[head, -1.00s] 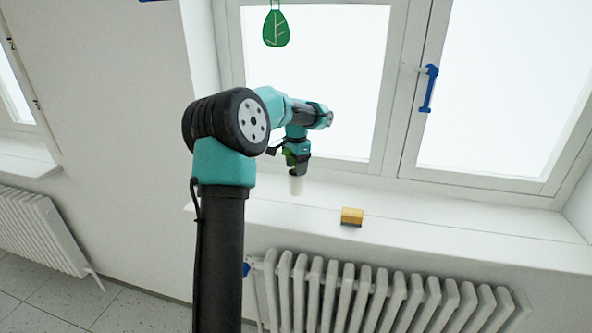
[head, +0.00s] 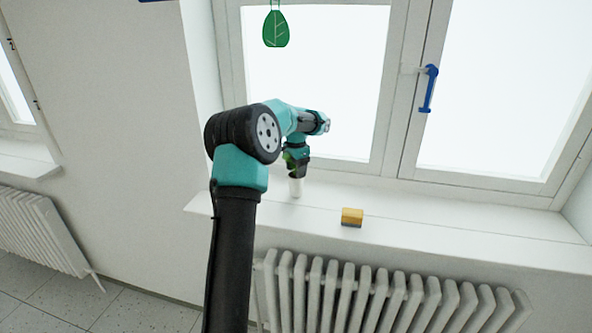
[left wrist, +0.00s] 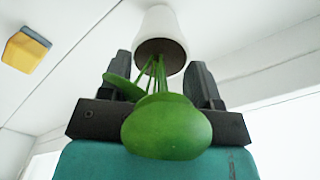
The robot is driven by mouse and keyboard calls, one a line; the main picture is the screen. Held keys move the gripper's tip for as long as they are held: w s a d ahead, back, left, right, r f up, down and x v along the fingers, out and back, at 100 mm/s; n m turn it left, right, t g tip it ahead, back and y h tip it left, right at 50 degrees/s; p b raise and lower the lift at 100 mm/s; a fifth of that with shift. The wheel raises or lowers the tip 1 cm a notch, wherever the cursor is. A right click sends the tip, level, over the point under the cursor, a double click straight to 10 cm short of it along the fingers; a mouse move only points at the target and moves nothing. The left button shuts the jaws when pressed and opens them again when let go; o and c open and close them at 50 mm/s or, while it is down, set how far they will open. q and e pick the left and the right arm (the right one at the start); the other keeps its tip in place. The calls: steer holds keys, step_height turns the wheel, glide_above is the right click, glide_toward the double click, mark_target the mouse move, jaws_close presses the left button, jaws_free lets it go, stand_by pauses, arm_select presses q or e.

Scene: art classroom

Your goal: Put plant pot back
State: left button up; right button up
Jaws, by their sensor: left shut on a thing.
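The plant pot (head: 295,188) is small and white, with a green leafy plant. It is upright at the window sill (head: 440,231), below my left gripper (head: 297,174). I cannot tell whether its base touches the sill. Green stems and a large round leaf (left wrist: 166,127) hang toward the camera there. My right gripper is not in view.
A yellow sponge-like block (head: 352,216) with a grey underside lies on the sill, right of the pot. The window with a blue handle (head: 429,88) stands behind. A radiator (head: 390,300) is below. The sill right of the block is clear.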

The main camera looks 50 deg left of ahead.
arm_select(q)
steer(key=shift+f, duration=0.25)
steer(key=o, duration=1.4)
step_height(320, 180, up, 12)
steer(key=shift+r, duration=0.15)
stand_by(0.3)
